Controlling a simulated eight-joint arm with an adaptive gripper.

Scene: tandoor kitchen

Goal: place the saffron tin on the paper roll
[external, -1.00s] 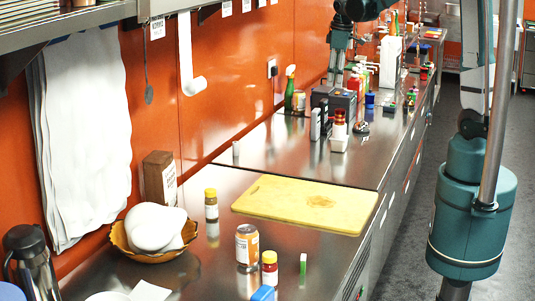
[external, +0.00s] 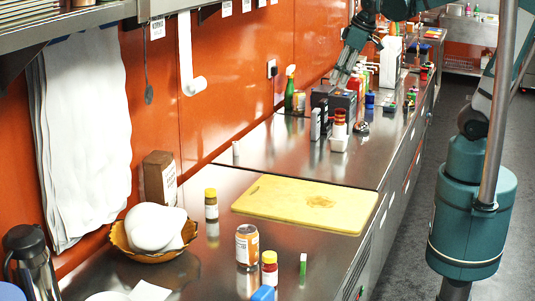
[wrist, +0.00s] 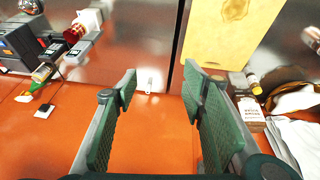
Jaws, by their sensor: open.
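My gripper (wrist: 161,88) is open and empty in the wrist view, its green pads wide apart. In the external view my gripper (external: 338,82) hangs over the far counter, close above a dark box. A small white upright cylinder (external: 236,149), perhaps the paper roll, stands near the orange wall; a small white shape (wrist: 149,80) between the fingers in the wrist view may be it. A larger orange-and-white can (external: 247,246) stands on the near counter. I cannot tell which is the saffron tin.
A yellow cutting board (external: 270,208) lies on the near counter. A brown box (external: 159,178) and a bowl (external: 125,245) stand nearer. Bare steel lies between.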

